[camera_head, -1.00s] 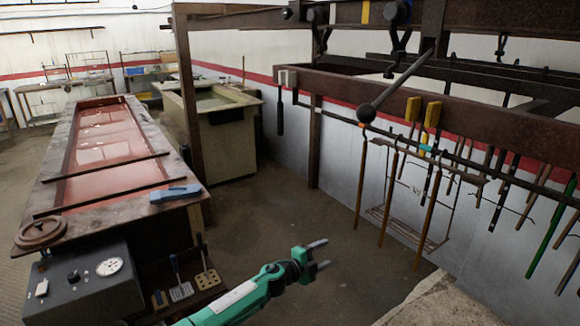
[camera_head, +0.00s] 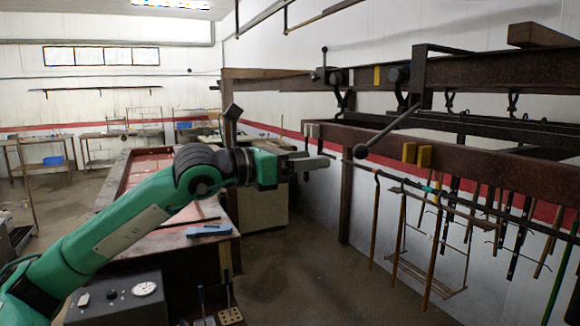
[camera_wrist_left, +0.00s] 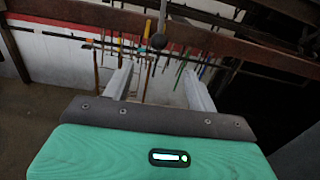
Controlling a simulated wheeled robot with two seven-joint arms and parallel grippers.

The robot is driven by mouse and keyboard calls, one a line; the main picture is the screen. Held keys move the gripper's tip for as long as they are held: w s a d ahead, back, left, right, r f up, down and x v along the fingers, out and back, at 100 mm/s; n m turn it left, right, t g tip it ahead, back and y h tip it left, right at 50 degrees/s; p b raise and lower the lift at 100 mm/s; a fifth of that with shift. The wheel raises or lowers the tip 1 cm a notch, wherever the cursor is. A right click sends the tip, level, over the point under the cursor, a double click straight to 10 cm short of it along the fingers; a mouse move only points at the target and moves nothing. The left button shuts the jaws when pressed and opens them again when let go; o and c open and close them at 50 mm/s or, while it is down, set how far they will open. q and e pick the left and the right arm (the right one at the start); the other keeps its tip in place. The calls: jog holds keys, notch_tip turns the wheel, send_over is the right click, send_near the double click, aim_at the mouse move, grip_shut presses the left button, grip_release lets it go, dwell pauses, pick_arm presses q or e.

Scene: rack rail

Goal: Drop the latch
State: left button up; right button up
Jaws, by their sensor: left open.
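A dark lever (camera_head: 390,131) with a round black knob (camera_head: 360,151) slants down to the left from the rack rail; I take it to be the latch. In the left wrist view the knob (camera_wrist_left: 158,41) shows beyond and just above the gap between my fingertips. My left gripper (camera_head: 328,160) is raised and points right toward the rack, to the left of the knob and apart from it. Its two fingers (camera_wrist_left: 158,68) are spread with nothing between them. My right gripper is not in view.
A small upright handle (camera_head: 324,62) stands on the upper rail. A bench with a blue object (camera_head: 209,230) lies left. The floor (camera_head: 310,270) between is clear.

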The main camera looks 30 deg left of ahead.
aim_at(354, 154)
pick_arm(q)
jog(key=p+x, duration=0.1)
jog(key=x, duration=0.1)
jog(key=p+x, duration=0.2)
jog(key=r+p+x, duration=0.1)
jog(key=p+x, duration=0.1)
jog(key=shift+w+d, duration=0.15)
jog(key=b+x, duration=0.1)
jog(key=x, duration=0.3)
jog(key=f+b+x, duration=0.1)
jog(key=x, duration=0.1)
jog(key=shift+w+b, duration=0.1)
jog(key=shift+b, duration=0.2)
jog(key=shift+w+d+r, duration=0.1)
jog(key=shift+w, duration=0.15)
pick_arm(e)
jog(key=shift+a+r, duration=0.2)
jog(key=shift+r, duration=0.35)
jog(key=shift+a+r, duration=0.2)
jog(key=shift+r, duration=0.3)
pick_arm(q)
jog(key=shift+c, duration=0.5)
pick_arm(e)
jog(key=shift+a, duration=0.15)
pick_arm(q)
jog(key=c, duration=0.8)
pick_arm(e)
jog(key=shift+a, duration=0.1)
